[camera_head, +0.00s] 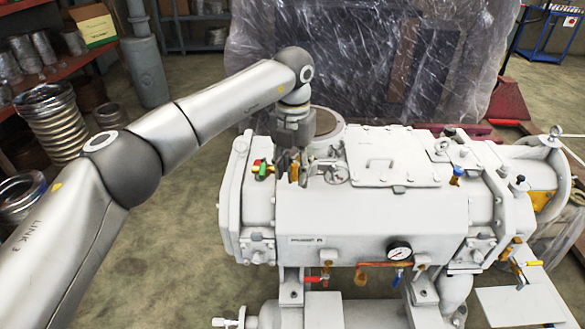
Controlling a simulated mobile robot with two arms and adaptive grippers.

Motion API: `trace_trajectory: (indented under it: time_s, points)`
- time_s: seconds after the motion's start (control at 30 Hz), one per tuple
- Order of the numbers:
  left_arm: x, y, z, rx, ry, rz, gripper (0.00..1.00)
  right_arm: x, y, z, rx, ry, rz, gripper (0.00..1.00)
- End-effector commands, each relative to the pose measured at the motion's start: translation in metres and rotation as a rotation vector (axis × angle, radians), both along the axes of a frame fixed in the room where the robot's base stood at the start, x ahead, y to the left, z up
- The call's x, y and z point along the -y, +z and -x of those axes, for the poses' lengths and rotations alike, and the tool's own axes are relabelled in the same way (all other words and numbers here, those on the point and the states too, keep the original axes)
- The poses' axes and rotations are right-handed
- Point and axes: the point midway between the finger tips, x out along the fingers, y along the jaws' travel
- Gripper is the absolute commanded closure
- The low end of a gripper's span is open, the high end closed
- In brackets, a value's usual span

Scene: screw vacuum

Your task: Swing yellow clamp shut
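My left gripper (293,163) points down over the left end of the white vacuum machine (370,215). A small yellow-orange piece (294,173), which looks like the upright handle of the yellow clamp, shows at its fingertips. I cannot tell whether the fingers touch or grip it. Grey metal parts just right of the fingers may belong to the clamp; the gripper hides part of this spot. My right gripper is not in view.
A green and red valve (262,169) sits just left of the fingers. A small handwheel (336,175) is to the right, near the lid (391,165). A gauge (399,252) is on the front. Shelves (70,65) stand at left; a plastic-wrapped load (375,60) stands behind.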

Motion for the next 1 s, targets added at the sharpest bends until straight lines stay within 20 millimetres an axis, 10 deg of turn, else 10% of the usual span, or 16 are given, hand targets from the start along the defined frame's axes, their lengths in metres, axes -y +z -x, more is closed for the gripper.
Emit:
trace_trajectory:
  time_s: [0.43, 1.0]
  points:
    - [0.001, 0.006, 0.001, -0.001, -0.004, 0.000, 0.63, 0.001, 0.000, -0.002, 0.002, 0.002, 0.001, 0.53]
    - [0.001, 0.110, 0.002, 0.001, -0.003, 0.001, 0.63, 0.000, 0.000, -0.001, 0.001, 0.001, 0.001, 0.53]
